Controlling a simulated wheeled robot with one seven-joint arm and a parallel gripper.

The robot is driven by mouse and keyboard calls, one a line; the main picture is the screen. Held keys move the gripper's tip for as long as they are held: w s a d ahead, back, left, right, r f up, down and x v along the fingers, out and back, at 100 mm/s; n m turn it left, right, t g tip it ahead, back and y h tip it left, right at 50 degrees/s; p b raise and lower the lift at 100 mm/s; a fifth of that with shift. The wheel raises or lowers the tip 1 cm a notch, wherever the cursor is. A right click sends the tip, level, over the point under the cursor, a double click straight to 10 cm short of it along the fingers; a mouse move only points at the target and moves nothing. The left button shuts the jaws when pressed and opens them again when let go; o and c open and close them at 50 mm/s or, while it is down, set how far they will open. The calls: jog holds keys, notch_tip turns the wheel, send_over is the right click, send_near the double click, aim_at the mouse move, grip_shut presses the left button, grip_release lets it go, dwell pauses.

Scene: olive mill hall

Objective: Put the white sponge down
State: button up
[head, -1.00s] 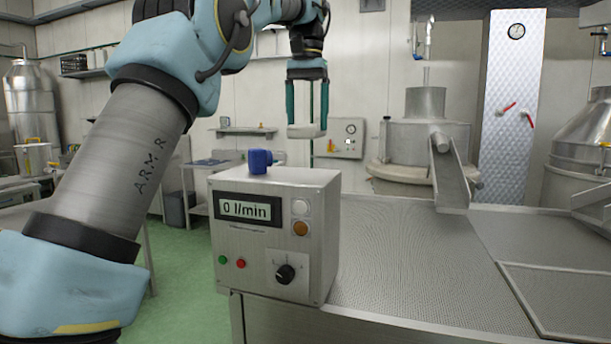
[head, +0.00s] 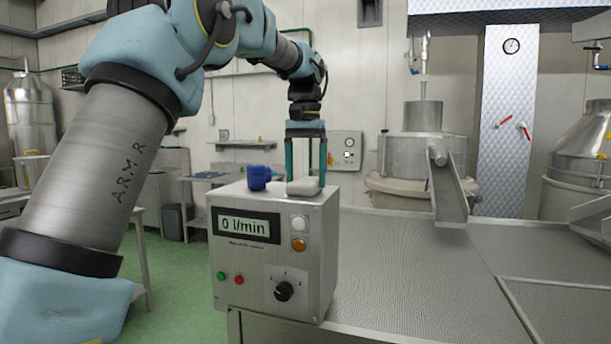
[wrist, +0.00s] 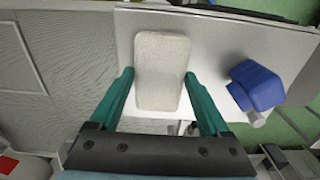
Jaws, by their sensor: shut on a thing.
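The white sponge (head: 304,187) is a pale rounded block at the top face of the steel meter box (head: 262,262). It looks to be on that face or just above it; I cannot tell which. In the wrist view the sponge (wrist: 161,70) lies lengthwise between the two green fingers. My gripper (head: 306,178) points straight down and is shut on the sponge, one finger on each side. The fingertips show in the wrist view (wrist: 159,76) beside the sponge's long sides.
A blue fitting (head: 259,177) stands on the box just left of the sponge; it also shows in the wrist view (wrist: 257,86). The box has a display reading 0 l/min, buttons and a knob. The steel worktop (head: 400,260) to the right is clear.

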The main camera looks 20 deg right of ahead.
aim_at(308, 180)
jog(key=o, duration=1.1)
jog(key=shift+f, duration=0.6)
jog(key=shift+o, duration=0.6)
jog(key=shift+w, duration=0.1)
jog(key=shift+o, duration=0.3)
jog(key=shift+r, duration=0.15)
notch_tip(308, 180, up, 11)
jog(key=shift+d+f, duration=0.2)
jog(key=shift+d, duration=0.05)
jog(key=shift+s, duration=0.25)
